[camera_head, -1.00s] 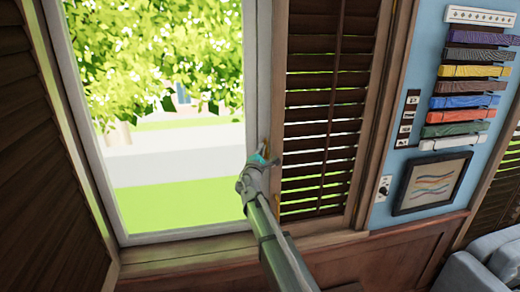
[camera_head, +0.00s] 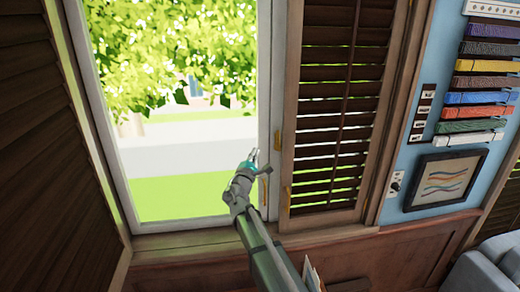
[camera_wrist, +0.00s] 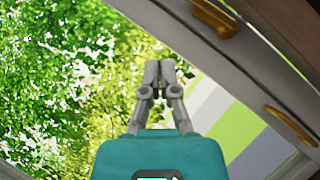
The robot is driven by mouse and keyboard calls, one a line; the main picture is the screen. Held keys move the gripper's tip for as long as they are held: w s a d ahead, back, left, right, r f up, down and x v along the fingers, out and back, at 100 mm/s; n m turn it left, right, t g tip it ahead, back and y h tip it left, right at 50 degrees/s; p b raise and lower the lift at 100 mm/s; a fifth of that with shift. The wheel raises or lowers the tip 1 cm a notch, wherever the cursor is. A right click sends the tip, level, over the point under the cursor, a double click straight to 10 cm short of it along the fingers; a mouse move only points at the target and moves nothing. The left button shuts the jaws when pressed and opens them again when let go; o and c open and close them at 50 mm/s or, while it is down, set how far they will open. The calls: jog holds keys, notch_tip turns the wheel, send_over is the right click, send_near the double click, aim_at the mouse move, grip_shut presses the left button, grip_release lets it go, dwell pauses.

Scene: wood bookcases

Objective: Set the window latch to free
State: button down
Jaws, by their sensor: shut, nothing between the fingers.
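The window (camera_head: 170,160) has a pale frame and shows greenery behind its pane. A brass fitting (camera_head: 277,141) sits on the frame's right side, and a brass fitting (camera_wrist: 215,17) shows at the top right of the wrist view. A second brass fitting (camera_wrist: 291,126) is lower right there. I cannot tell which is the latch or how it is set. My gripper (camera_head: 253,156) is in front of the pane's lower right, left of the brass fitting. In the wrist view its fingertips (camera_wrist: 160,72) are together, empty and apart from both fittings.
A slatted dark shutter (camera_head: 335,115) stands right of the window, and another dark shutter (camera_head: 45,170) at left. A framed picture (camera_head: 445,180) and coloured strips (camera_head: 480,82) hang on the blue wall. A wooden sill (camera_head: 190,240) runs below.

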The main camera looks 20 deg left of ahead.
jog(key=shift+s, duration=0.9)
jog(key=m+g+p, duration=0.1)
jog(key=m, duration=0.1)
jog(key=m+g+h+p, duration=0.1)
jog(key=m+p, duration=0.1)
jog(key=m+g+p, duration=0.1)
jog(key=m+p, duration=0.1)
jog(key=m, duration=0.1)
jog(key=shift+a+f+h, duration=0.3)
jog(key=shift+h, duration=0.1)
jog(key=shift+w, duration=0.1)
